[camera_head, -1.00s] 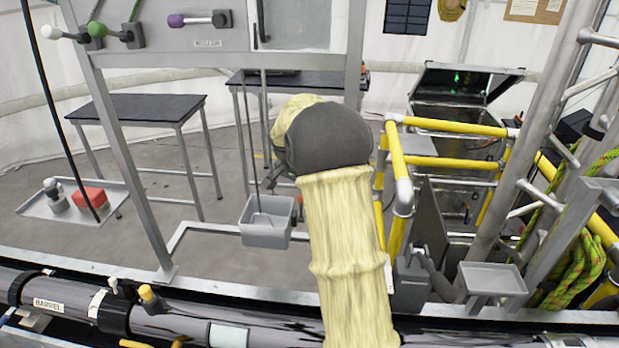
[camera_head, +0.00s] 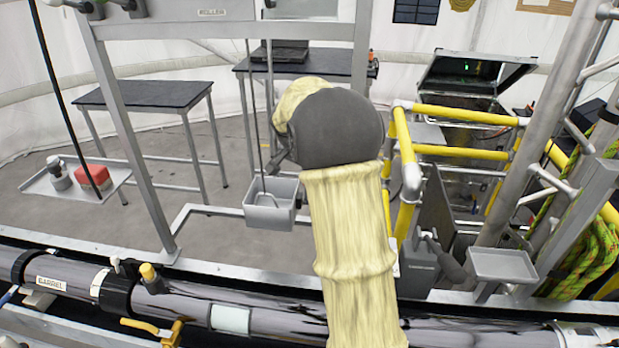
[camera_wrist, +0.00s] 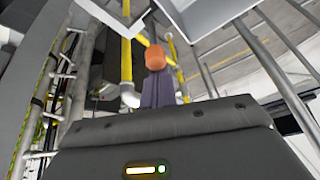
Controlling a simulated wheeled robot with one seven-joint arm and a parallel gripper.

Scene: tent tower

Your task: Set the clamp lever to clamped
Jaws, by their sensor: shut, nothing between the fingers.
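My gripper (camera_wrist: 160,92) shows in the wrist view as dark fingers pressed together above the dark palm. An orange rounded piece (camera_wrist: 155,58) sits at their tips; I cannot tell whether it belongs to the fingers. In the head view my sleeved arm and grey wrist hide most of the gripper. I cannot tell which part is the clamp lever. A yellow-knobbed stub (camera_head: 148,272) stands on the barrel pipe (camera_head: 185,297) at lower left. A yellow handle (camera_head: 142,326) lies just below the pipe. A grey lever (camera_head: 446,258) stands by a grey box at right. My arm is apart from the two yellow parts.
A hanging grey bin (camera_head: 269,216) is left of my arm. Yellow railings (camera_head: 403,150) and a small grey tray (camera_head: 502,265) stand at right. A metal post frame (camera_head: 135,145) rises at left. A side tray (camera_head: 45,188) holds a red block. Open floor lies between.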

